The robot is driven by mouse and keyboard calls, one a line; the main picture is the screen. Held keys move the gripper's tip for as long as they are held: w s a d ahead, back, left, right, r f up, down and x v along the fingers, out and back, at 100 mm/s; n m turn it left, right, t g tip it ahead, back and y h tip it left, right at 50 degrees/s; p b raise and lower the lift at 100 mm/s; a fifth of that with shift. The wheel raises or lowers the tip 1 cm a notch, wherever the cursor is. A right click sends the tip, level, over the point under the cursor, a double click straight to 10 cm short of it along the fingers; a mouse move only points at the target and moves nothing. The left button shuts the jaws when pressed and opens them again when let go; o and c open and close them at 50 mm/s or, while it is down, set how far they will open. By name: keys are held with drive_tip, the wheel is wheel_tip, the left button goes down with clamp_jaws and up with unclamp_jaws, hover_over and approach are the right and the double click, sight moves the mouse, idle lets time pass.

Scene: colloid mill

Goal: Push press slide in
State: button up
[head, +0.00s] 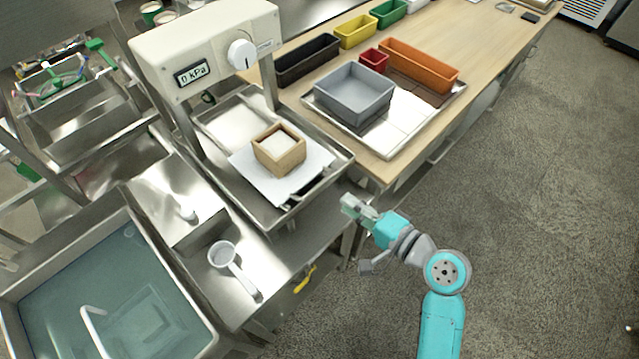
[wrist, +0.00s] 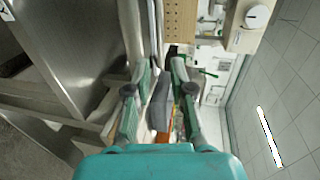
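The press (head: 205,50) stands at the upper left in the head view, with a 0 kPa display and a round white dial. Below its head is a steel slide tray (head: 222,118), reaching out toward the front. On it lies a white sheet (head: 254,181), and on that an open wooden box (head: 280,158) with white material inside. My gripper (head: 352,205) is just right of and in front of the slide's front corner, apart from it. In the wrist view my gripper (wrist: 160,68) has its fingers apart with nothing held; the wooden box (wrist: 180,18) shows beyond the fingertips.
A water-filled sink (head: 110,290) and a white ladle (head: 224,256) are at the lower left. The wooden table (head: 480,50) right of the press bears a grey bin (head: 354,94), a baking-style tray (head: 400,140) and several coloured bins.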

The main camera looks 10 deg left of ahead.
sight(319, 184)
drive_tip(key=x, duration=1)
drive_tip(key=shift+a, duration=0.15)
clamp_jaws()
